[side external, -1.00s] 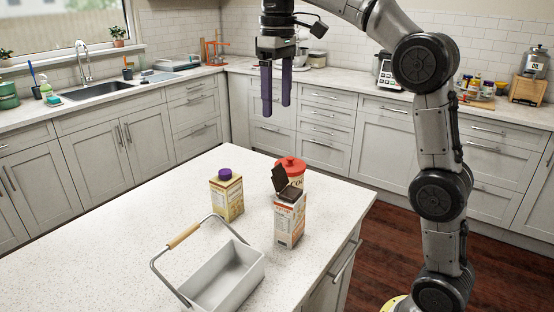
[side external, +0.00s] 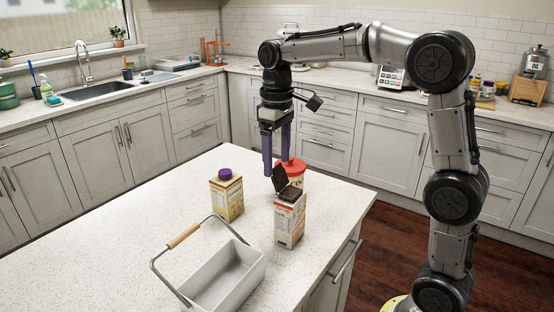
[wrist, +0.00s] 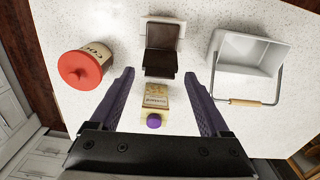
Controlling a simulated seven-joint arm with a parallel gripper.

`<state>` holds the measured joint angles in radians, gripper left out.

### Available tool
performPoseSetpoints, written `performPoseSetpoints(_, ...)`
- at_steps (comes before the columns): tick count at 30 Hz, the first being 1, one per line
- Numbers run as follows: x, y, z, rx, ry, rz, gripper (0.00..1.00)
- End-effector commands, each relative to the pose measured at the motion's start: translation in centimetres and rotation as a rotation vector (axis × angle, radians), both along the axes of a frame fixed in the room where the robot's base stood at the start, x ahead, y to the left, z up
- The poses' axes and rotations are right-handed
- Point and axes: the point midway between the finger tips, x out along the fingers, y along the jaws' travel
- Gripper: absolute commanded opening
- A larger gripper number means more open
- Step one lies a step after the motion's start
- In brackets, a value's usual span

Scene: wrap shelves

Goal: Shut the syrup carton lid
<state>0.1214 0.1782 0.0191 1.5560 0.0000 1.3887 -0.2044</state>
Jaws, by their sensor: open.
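The syrup carton (side external: 289,223) stands upright on the island counter, white and orange with a dark brown top. Its brown lid (side external: 280,180) is open, tilted up at the back left of the top. In the wrist view the lid (wrist: 160,66) shows ahead, between the two fingertips. My gripper (side external: 276,168) points down, open and empty, with its purple fingers at about the lid's height in the side view. Whether a finger touches the lid I cannot tell. The open gripper also shows in the wrist view (wrist: 159,73).
A red-lidded canister (side external: 292,164) stands close behind the carton. A yellow carton with a purple cap (side external: 227,198) stands to the left. A grey basket (side external: 250,269) with a raised wooden handle (side external: 184,236) sits in front. The counter's left part is clear.

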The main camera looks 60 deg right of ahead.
Motion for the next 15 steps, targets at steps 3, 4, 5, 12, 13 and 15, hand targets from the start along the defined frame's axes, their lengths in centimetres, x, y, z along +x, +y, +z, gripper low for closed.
performPoseSetpoints(3,-0.02,0.0,-0.53,0.0,0.0,0.0,0.8)
performPoseSetpoints(4,-0.02,0.0,-0.58,0.0,0.0,0.0,0.8)
performPoseSetpoints(5,-0.02,0.0,-0.61,0.0,-0.001,0.0,0.8)
performPoseSetpoints(12,-0.01,0.0,-0.61,0.0,-0.001,0.0,0.75)
performPoseSetpoints(13,-0.01,0.0,-0.61,0.0,-0.001,0.0,0.69)
performPoseSetpoints(15,-0.01,0.0,-0.61,0.0,-0.001,0.0,0.57)
